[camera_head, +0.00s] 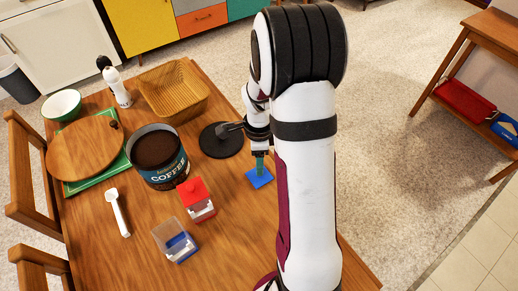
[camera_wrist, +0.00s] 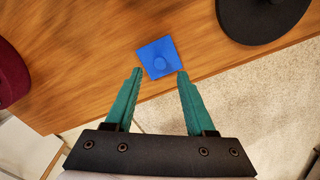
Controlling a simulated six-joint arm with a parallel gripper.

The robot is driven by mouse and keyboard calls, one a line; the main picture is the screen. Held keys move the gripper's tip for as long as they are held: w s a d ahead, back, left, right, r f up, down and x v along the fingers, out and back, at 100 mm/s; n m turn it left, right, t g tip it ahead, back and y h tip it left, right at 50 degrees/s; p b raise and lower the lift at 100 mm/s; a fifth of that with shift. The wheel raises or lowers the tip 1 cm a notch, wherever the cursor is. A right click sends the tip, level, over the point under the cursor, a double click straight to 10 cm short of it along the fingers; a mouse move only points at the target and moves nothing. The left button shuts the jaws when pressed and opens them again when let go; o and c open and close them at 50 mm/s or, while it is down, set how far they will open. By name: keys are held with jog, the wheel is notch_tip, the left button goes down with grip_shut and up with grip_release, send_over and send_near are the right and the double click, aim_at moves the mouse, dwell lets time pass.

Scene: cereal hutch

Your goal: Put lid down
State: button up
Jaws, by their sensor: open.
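A blue square lid (camera_head: 260,178) with a round knob lies flat on the wooden table, near its right edge. It also shows in the wrist view (camera_wrist: 148,51), just beyond the fingertips. My gripper (camera_head: 259,160) is above the lid, its teal fingers pointing down. In the wrist view my gripper (camera_wrist: 160,75) is open, with nothing held between the fingers. A clear box with blue contents (camera_head: 175,241) stands open at the front of the table. A small box with a red lid (camera_head: 197,199) stands behind it.
A black disc (camera_head: 221,141) lies beyond the lid. A coffee can (camera_head: 160,167), a wicker basket (camera_head: 174,92), a white scoop (camera_head: 118,212) and a round board (camera_head: 85,148) are to the left. The table around the lid is clear.

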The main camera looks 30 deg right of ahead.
jog(key=s+a+r+n, duration=0.2)
jog(key=a+r+n, duration=0.15)
jog(key=r, duration=0.25)
jog(key=s+a+r+n, duration=0.2)
jog(key=s+a+r, duration=0.15)
jog(key=r, duration=0.25)
jog(key=s+a+r+n+y, duration=0.1)
jog(key=s+a+r+n, duration=0.2)
jog(key=s+a+n, duration=0.7)
jog(key=s+n, duration=0.3)
jog(key=shift+s+a+y, duration=0.25)
jog(key=shift+s+y, duration=0.1)
jog(key=shift+y, duration=0.05)
